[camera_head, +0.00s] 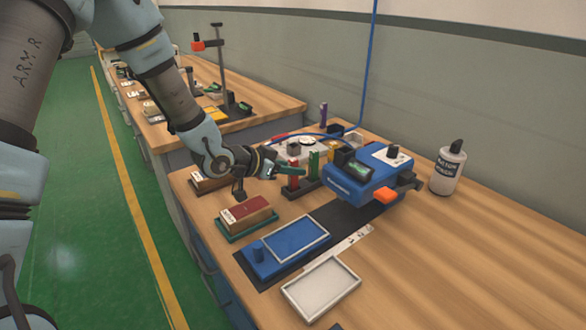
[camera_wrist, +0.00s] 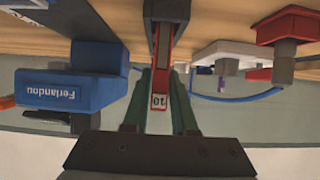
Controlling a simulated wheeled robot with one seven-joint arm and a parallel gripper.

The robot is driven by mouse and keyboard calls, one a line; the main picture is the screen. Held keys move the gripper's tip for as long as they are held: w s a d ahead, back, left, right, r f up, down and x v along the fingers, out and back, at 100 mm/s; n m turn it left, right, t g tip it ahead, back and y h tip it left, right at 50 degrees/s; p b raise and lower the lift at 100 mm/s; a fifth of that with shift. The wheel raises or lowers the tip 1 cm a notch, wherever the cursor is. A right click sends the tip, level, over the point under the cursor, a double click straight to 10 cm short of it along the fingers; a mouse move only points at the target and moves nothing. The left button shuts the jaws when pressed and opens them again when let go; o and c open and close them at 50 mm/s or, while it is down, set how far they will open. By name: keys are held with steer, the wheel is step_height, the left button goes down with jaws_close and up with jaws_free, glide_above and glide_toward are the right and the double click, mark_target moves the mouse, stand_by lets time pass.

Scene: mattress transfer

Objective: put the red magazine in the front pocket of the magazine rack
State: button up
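The red magazine (camera_head: 292,180) stands upright at the near left end of the dark magazine rack (camera_head: 305,190). In the wrist view, which is upside down, the red magazine (camera_wrist: 160,75) shows its white number label between my fingers, and its far end lies between the dark walls of a rack pocket (camera_wrist: 149,10). A green magazine (camera_head: 314,163) stands further back in the rack. My gripper (camera_head: 291,168) has its teal fingers at the red magazine's upper end, one close against each side. How deep the magazine sits is hidden.
A blue machine (camera_head: 350,182) stands just right of the rack. A box with a red top (camera_head: 245,211), a blue tray (camera_head: 262,262) and a white tray (camera_head: 320,290) lie in front. A white bottle (camera_head: 448,170) stands at the right. The table's right front is clear.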

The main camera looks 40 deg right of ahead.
steer(key=o, duration=0.4)
steer(key=shift+r, duration=0.15)
steer(key=s+v, duration=0.1)
steer(key=v, duration=1.1)
steer(key=w+a+f+n+t+y, duration=0.1)
steer(key=w+a+n+t+y, duration=0.25)
steer(key=w+a, duration=0.5)
steer(key=w+a+n+t+y, duration=0.2)
steer(key=w+a+n+y, duration=0.25)
steer(key=a, duration=0.65)
steer(key=s+a+n+g+y, duration=0.1)
steer(key=s+a+n, duration=0.2)
steer(key=a, duration=0.3)
steer(key=s+a+r+n+g+y, duration=0.1)
steer(key=s+a+n, duration=0.1)
steer(key=a, duration=0.4)
steer(key=s+a+n+g+y, duration=0.1)
steer(key=s+a+n+y, duration=0.1)
steer(key=a, duration=0.5)
steer(key=shift+s+r+n+b, duration=0.2)
steer(key=shift+s+n, duration=0.2)
steer(key=shift+n, duration=0.2)
steer(key=shift+s+r+n+b, duration=0.2)
steer(key=shift+s+n, duration=0.2)
steer(key=shift+n, duration=0.2)
